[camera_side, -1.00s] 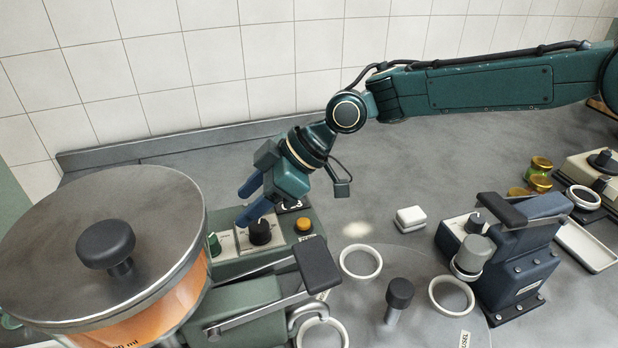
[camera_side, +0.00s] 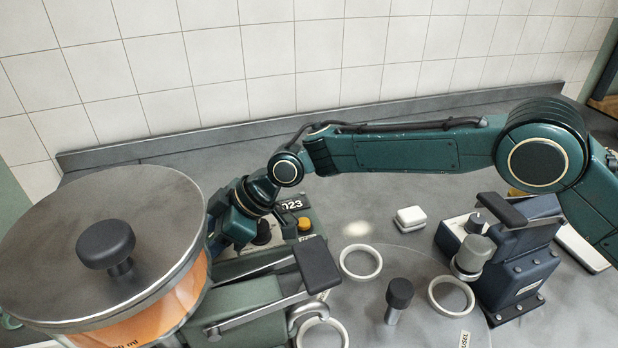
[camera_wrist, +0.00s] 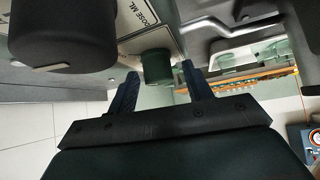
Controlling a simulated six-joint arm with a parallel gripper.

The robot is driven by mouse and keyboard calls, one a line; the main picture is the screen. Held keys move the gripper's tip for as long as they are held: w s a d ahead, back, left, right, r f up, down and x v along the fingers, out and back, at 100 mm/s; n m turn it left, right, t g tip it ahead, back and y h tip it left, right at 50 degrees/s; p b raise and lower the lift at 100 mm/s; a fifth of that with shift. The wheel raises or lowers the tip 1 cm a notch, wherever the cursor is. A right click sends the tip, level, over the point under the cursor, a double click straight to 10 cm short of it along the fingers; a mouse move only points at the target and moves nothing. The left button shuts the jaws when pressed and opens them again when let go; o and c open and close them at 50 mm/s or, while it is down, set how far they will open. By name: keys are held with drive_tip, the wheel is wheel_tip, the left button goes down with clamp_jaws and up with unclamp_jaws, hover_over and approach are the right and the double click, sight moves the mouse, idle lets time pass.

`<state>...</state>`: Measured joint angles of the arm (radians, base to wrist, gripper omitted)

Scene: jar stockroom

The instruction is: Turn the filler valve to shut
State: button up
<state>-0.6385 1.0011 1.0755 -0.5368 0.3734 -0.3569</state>
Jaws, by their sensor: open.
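The filler (camera_side: 240,305) stands at the left in the side view, with its steel-lidded hopper (camera_side: 150,235) of orange contents. Which knob is the valve is not marked. My gripper (camera_wrist: 159,72) is open, its blue fingers either side of the green knob; I cannot tell if they touch it. A larger black knob (camera_wrist: 60,35) is beside them at left. In the side view, my gripper (camera_side: 228,228) is low behind the hopper, its fingertips hidden.
A yellow button (camera_side: 304,224) and a number plate (camera_side: 292,205) sit right of the gripper. The filler's lever (camera_side: 315,265) is close in front. A dark blue machine (camera_side: 510,250), white rings (camera_side: 360,262) and a white block (camera_side: 410,217) stand further right. The tiled wall is behind.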

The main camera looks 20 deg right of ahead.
drive_tip(key=shift+a+f, duration=0.1)
drive_tip(key=c, duration=1)
drive_tip(key=shift+o, duration=0.2)
drive_tip(key=shift+w+n+g, duration=0.1)
drive_tip(key=shift+n+g, duration=0.8)
drive_tip(key=shift+n, duration=0.2)
drive_tip(key=shift+n+g, duration=0.3)
drive_tip(key=shift+n, duration=0.1)
drive_tip(key=o, duration=1)
drive_tip(key=shift+c, duration=0.2)
